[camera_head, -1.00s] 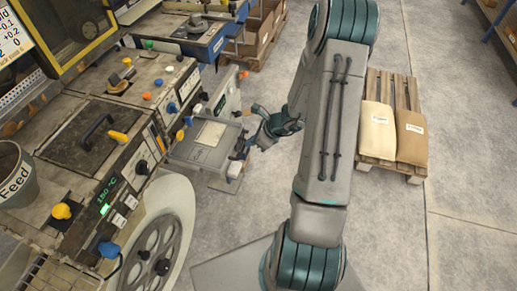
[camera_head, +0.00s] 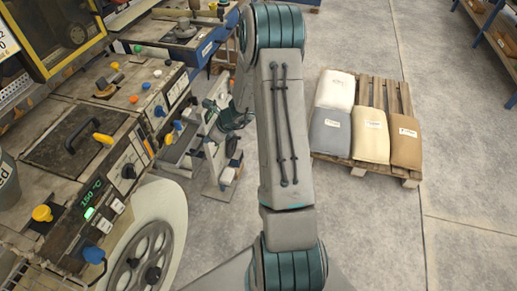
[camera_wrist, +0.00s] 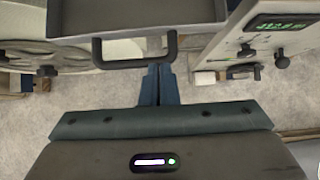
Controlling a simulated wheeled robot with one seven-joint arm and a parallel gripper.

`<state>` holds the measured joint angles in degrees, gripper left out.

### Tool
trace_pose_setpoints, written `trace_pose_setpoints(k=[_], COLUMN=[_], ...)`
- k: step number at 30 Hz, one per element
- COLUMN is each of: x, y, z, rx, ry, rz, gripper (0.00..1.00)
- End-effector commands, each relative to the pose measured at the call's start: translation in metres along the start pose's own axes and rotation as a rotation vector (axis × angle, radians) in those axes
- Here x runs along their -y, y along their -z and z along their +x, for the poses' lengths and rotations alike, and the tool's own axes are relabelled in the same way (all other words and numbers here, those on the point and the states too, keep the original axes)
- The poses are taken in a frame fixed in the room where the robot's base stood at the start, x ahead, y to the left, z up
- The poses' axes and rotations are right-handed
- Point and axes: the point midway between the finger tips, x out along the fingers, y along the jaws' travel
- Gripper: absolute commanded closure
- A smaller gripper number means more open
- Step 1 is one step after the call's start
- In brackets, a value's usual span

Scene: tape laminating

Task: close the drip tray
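The drip tray (camera_head: 182,152) is a grey, shallow tray on the side of the machine, below its control panel. Part of it still sticks out from the machine in the head view. In the wrist view the tray (camera_wrist: 135,15) fills the top centre, with its dark handle (camera_wrist: 172,45) facing me. My gripper (camera_wrist: 159,70) has its fingers together, with the tips at the handle's lower edge near its right end. I cannot tell whether they touch it, and nothing shows between them. In the head view my gripper (camera_head: 232,120) is right of the tray, partly hidden by my arm.
The machine (camera_head: 85,135) with knobs and a lit display stands at left, with a large wheel (camera_head: 145,250) below it. A pallet (camera_head: 395,95) with several sacks stands at right. The grey floor (camera_head: 375,235) between is clear.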

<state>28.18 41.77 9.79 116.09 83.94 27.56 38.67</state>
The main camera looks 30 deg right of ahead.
Motion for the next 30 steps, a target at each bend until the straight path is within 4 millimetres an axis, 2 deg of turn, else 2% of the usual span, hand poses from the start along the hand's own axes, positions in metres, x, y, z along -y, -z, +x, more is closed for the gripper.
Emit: trace_pose_setpoints(k=[6,11,17,24,30], x=[-0.002,-0.001,0.006,0.005,0.005], y=[-0.005,0.0,0.021,0.017,0.018], z=[0.002,-0.004,-0.031,-0.081,-0.112], rx=[0.006,0.006,0.002,0.003,0.002], ry=[-0.005,-0.004,0.001,0.0,-0.001], rz=[-0.006,-0.005,-0.002,-0.008,-0.007], gripper=[1.0,1.0,1.0,1.0,1.0])
